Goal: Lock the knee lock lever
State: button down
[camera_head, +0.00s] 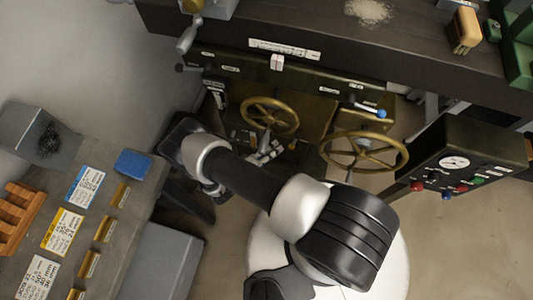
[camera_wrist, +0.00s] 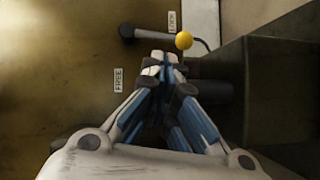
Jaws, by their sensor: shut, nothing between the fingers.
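The knee lock lever (camera_wrist: 150,34) is a short dark bar with a yellow ball knob, in the upper middle of the wrist view. It runs from a dark pivot on the left to the knob (camera_wrist: 184,41) on the right. The knob end lies just below the LOCK label (camera_wrist: 172,22); the FREE label (camera_wrist: 118,80) is below the pivot. My gripper (camera_wrist: 161,62) is shut and empty, its tips just below the bar in the picture. I cannot tell whether they touch. In the head view my gripper (camera_head: 265,153) is low at the machine front; the lever cannot be made out there.
Two brass handwheels (camera_head: 270,115) (camera_head: 364,151) stand close to my gripper. A blue-knobbed lever (camera_head: 381,113) and a control box (camera_head: 465,160) are to the right. A dark block (camera_wrist: 275,85) stands right of my fingers. A bench (camera_head: 110,222) with cards is at left.

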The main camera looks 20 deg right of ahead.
jog(key=shift+x, duration=1.95)
jog(key=shift+s+d+f, duration=0.4)
jog(key=shift+d+f, duration=0.1)
jog(key=shift+d, duration=0.2)
jog(key=shift+a, duration=0.1)
jog(key=v, duration=1.2)
jog(key=shift+s, duration=0.1)
